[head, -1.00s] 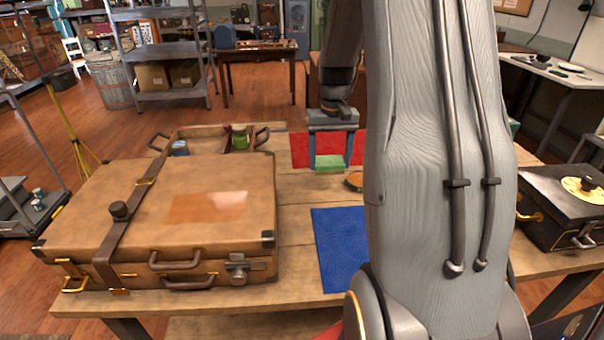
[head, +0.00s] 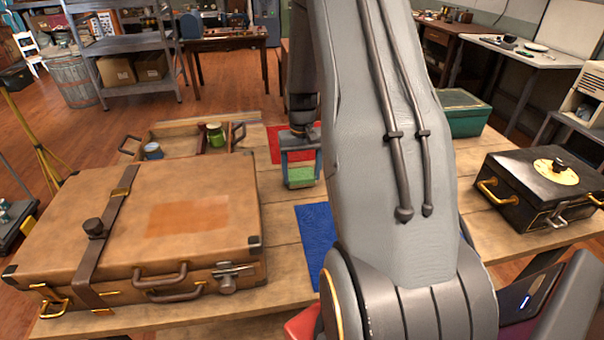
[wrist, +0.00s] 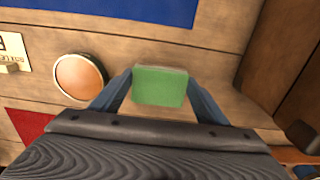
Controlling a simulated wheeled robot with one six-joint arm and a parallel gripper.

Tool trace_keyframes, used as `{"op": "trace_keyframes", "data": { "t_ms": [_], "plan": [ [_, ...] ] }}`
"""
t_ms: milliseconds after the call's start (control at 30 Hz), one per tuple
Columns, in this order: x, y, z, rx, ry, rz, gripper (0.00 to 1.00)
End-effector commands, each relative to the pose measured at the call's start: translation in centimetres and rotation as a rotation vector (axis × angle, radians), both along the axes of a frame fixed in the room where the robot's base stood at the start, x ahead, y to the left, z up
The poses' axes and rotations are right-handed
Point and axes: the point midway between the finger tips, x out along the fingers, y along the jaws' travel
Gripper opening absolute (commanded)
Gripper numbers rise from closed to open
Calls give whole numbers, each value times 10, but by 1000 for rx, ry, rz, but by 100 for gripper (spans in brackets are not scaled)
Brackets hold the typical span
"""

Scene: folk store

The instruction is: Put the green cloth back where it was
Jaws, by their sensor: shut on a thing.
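The green cloth (head: 300,176) is a small green block-like bundle between the fingers of my gripper (head: 301,182). In the wrist view the cloth (wrist: 160,87) sits between the two blue-grey fingertips of my gripper (wrist: 160,92), which are shut on it. My gripper points down over the wooden table, between the blue cloth (head: 317,235) and the red cloth (head: 284,142). I cannot tell how far the green cloth is above the table. My arm hides part of the table to the right.
A brown suitcase (head: 150,225) fills the table's left side, with a wooden tray (head: 177,127) holding jars behind it. A round orange-topped thing (wrist: 80,77) is near the gripper. A black case (head: 535,190) and a green box (head: 455,115) stand right.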

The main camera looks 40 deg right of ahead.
Motion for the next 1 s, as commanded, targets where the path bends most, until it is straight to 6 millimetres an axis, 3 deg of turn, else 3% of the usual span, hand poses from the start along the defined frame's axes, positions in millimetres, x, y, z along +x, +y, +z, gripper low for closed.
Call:
{"op": "trace_keyframes", "data": {
  "t_ms": [433, 467, 567, 1000],
  "plan": [
    [0, 0, -12, 0, 0, 0, 47],
    [0, 0, -12, 0, 0, 0, 71],
    [0, 0, -11, 0, 0, 0, 87],
    [1, 0, -1, -1, -3, 0, 87]
  ]
}}
